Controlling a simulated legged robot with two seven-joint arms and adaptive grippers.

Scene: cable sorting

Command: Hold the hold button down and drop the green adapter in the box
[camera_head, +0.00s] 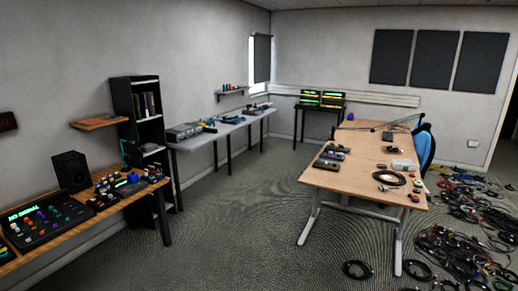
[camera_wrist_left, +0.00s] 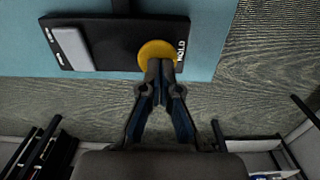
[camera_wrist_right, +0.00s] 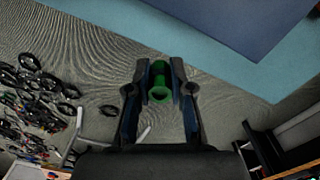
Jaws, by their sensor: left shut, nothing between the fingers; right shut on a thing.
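In the left wrist view a round yellow button (camera_wrist_left: 154,48) sits on a black panel (camera_wrist_left: 105,48) beside the word HOLD. My left gripper (camera_wrist_left: 161,68) is shut and empty, with its fingertips at the button's near edge. They overlap it in the picture; I cannot tell how far it is pressed. In the right wrist view my right gripper (camera_wrist_right: 159,78) is shut on the green adapter (camera_wrist_right: 159,87), a short flanged cylinder held between the fingertips. No box can be made out with certainty. Neither gripper shows in the head view.
The panel lies on a light blue surface (camera_wrist_left: 200,55). In the right wrist view a dark blue flat area (camera_wrist_right: 235,20) lies on a light blue surface (camera_wrist_right: 200,52). Cables (camera_wrist_right: 35,95) litter the floor. The head view shows a wooden desk (camera_head: 350,178) and side benches (camera_head: 75,220).

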